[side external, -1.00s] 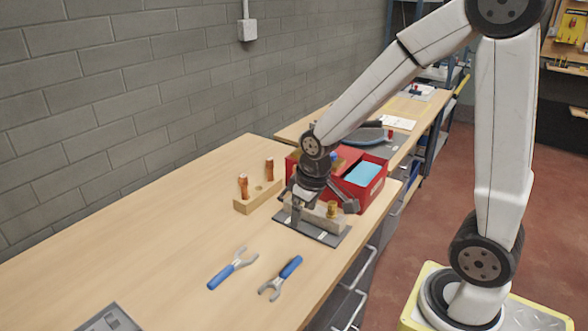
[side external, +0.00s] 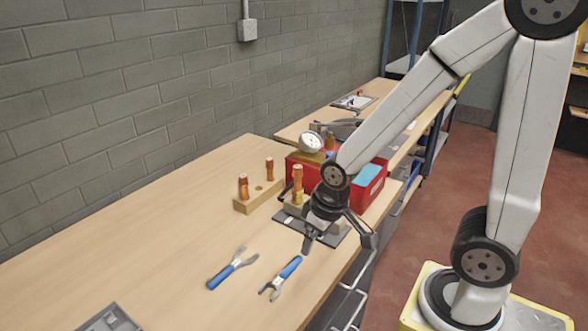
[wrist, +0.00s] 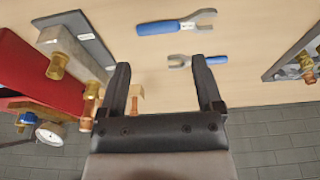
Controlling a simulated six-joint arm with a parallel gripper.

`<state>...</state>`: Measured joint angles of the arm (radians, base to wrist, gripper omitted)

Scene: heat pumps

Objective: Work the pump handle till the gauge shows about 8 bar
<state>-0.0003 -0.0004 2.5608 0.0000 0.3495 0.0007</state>
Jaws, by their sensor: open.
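A gauge (side external: 311,142) with a round white dial stands at the red box; it also shows in the wrist view (wrist: 50,133). Its needle and reading are too small to tell. A grey block (wrist: 75,52) with a brass fitting (wrist: 57,66) sits on a dark plate (wrist: 90,28). In the side view, a copper-coloured upright piece (side external: 297,180) rises from a brass fitting at the block's left end. I cannot make out a pump handle for certain. My gripper (side external: 339,243) is open and empty above the bench's front edge, in front of the block; its fingers (wrist: 160,68) are spread apart.
A red box (side external: 372,194) stands behind the block. A wooden holder (side external: 250,202) with two copper-coloured pieces is left of it. Two blue-handled tools (side external: 231,268) (side external: 282,277) lie in front. The bench's left part (side external: 110,245) is mostly clear.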

